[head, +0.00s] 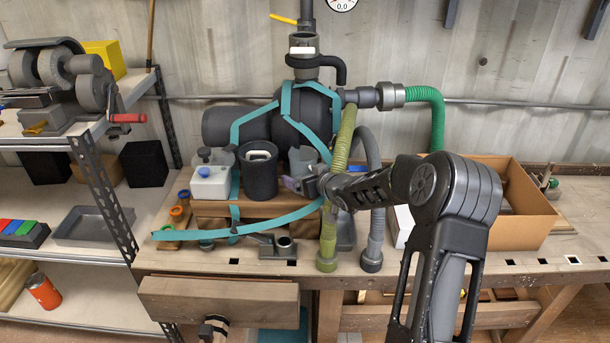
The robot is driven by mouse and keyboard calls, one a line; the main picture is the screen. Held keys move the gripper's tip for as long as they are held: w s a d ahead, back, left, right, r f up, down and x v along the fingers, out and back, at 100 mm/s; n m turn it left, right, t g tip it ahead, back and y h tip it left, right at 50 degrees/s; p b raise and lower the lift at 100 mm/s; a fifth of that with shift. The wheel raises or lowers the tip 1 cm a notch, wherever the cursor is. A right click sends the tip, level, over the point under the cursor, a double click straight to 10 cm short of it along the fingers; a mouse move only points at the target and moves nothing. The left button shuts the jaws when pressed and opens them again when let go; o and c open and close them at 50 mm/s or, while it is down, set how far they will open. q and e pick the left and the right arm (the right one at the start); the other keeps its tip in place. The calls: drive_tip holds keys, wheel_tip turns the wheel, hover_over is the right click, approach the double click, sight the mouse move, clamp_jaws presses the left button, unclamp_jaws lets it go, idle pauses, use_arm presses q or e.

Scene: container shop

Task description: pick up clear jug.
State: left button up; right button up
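A greyish, see-through vessel that looks like the clear jug (302,158) stands on the workbench, just right of a dark grey bucket (259,182). My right arm comes in from the lower right and its gripper (293,184) is at the jug's lower front, hiding part of it. The fingers are small and overlap the jug in the picture. I cannot tell whether they touch it or how far apart they are. My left gripper is not in view.
A white canister (212,180) stands left of the bucket. Green (328,235) and grey (375,225) hoses hang close to my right gripper. A teal strap (270,222) crosses the bench front. A cardboard box (520,232) sits at right. Metal shelves (105,190) stand at left.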

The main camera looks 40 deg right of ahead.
drive_tip(key=c, duration=1.5)
drive_tip(key=shift+c, duration=0.2)
drive_tip(key=shift+r, duration=0.2)
